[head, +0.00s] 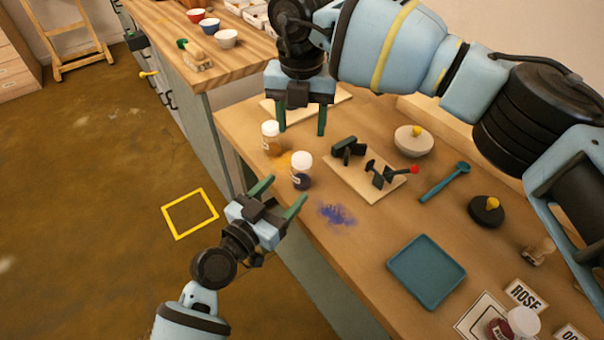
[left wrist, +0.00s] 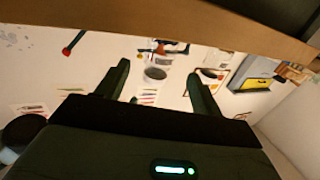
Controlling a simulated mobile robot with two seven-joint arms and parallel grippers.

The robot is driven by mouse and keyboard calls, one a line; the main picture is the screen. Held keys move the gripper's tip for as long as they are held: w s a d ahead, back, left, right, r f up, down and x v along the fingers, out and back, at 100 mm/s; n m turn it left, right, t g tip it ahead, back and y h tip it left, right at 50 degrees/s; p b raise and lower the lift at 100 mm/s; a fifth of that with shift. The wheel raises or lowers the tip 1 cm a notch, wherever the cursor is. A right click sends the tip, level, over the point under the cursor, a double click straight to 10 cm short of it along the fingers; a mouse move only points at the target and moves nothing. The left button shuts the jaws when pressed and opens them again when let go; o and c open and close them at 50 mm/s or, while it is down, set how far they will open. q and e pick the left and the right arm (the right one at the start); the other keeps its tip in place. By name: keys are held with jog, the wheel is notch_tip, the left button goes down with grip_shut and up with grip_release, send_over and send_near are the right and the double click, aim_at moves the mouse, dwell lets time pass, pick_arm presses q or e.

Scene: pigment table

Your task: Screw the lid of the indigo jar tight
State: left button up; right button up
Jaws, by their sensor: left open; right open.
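The indigo jar (head: 303,182) stands upright near the table's left edge, with dark blue contents and a white lid (head: 302,160) on top. Whether the lid is tight I cannot tell. My left gripper (head: 284,192) is open and empty at the table's edge, just short of the jar in the head view. In the left wrist view its two dark green fingers (left wrist: 158,78) are apart with nothing between them, and the jar does not show. My right gripper (head: 302,130) is open, fingers pointing down, above and behind the indigo jar.
A jar of orange pigment (head: 271,145) with a white lid stands just behind the indigo jar. A board with dark tools (head: 362,180), a blue stain (head: 337,214) and a teal tray (head: 426,272) lie to the right. A wooden counter (head: 190,77) stands at the back left.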

aim_at(296, 178)
pick_arm(q)
jog(key=x, duration=0.7)
jog(key=shift+w+d, duration=0.1)
